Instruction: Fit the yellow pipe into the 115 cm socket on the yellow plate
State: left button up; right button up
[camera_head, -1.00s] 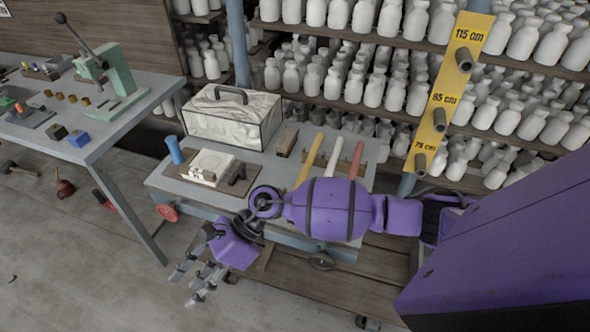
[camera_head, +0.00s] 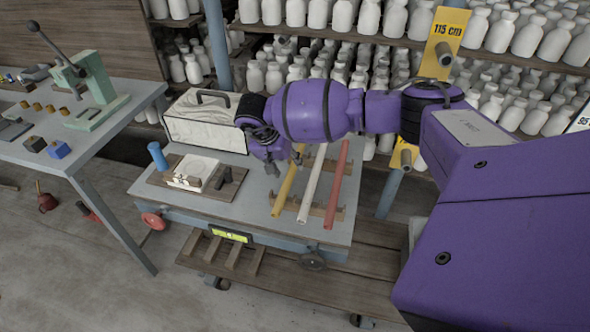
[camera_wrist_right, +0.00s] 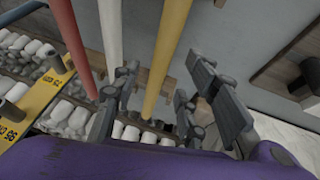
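The yellow pipe (camera_head: 284,190) lies on a rack on the cart, left of the white and red pipes. My right gripper (camera_head: 284,164) is above its upper part in the head view. In the right wrist view the right gripper (camera_wrist_right: 166,84) has its fingers spread, with the yellow pipe (camera_wrist_right: 168,45) showing between them; contact cannot be told. The yellow plate (camera_head: 454,24) is on a post at the right. Its 115 cm socket (camera_head: 444,55) sticks out; my right arm covers the plate's middle. A lower socket (camera_head: 405,158) shows below the arm. My left gripper is out of view.
The white pipe (camera_head: 312,186) and red pipe (camera_head: 337,184) lie close beside the yellow one. Shelves of white bottles are behind.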

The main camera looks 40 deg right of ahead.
aim_at(292, 170)
jog(key=shift+x, duration=1.1)
jog(key=shift+d+f, duration=0.15)
jog(key=shift+f, duration=0.15)
grip_shut()
jog(key=shift+r, duration=0.1)
jog(key=shift+w, duration=0.1)
